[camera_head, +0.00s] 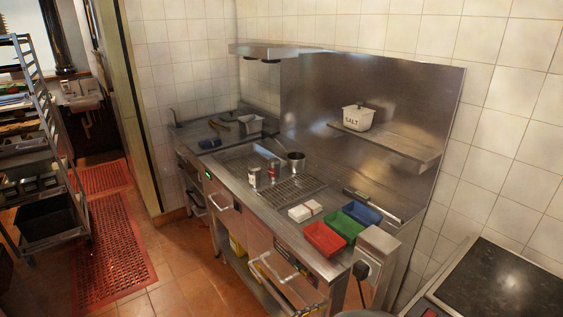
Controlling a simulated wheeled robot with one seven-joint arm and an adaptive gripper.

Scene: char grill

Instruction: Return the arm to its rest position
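My gripper and arm are not clearly in view in the head view. The char grill station shows as a steel counter (238,187) against a tiled wall. Its grill grate (291,188) is in the middle of the counter. Nothing visible shows whether my gripper holds anything.
Red (324,240), green (344,224) and blue (362,212) trays sit at the counter's right end. A salt container (357,118) stands on a wall shelf (385,143). A rack (50,150) stands at left; floor with a red mat (115,245) lies between.

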